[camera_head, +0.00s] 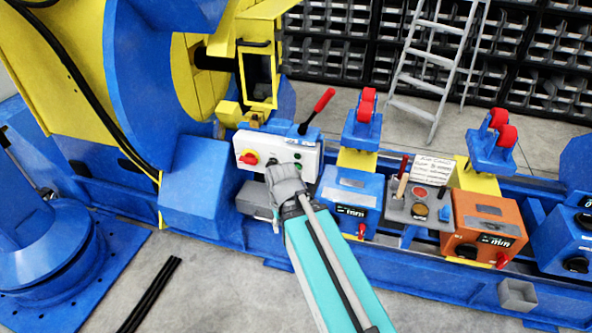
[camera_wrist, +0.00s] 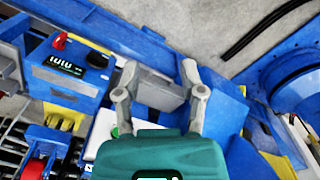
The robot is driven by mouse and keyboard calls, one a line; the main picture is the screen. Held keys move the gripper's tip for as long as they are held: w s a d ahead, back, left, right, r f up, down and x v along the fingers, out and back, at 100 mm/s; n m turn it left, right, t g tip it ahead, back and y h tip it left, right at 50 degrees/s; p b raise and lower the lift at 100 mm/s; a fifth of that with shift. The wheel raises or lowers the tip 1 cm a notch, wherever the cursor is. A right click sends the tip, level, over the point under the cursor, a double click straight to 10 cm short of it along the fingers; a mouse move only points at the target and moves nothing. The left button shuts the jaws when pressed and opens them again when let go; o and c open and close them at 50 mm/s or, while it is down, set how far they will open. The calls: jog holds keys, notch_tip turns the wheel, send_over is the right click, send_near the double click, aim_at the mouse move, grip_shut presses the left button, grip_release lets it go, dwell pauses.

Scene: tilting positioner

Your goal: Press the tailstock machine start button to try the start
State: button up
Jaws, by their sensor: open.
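A white control box (camera_head: 306,150) with a yellow-and-red knob (camera_head: 248,158) and a small green button (camera_head: 297,156) stands beside the big yellow and blue machine. A black knob shows between them. My gripper (camera_head: 283,178) is in front of the box's lower edge and hides part of its face. In the wrist view my gripper (camera_wrist: 159,70) has its two fingers spread, with nothing held between them. The white box (camera_wrist: 105,125) shows there partly behind my gripper, with a green spot at its edge. No label reading tailstock is legible. Contact with the box cannot be told.
An orange box (camera_head: 487,222) is farther right. A red-handled lever (camera_head: 318,105) rises behind the white box. Grey floor (camera_head: 215,285) is free in front.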

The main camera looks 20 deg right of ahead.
grip_shut()
dwell(1.2)
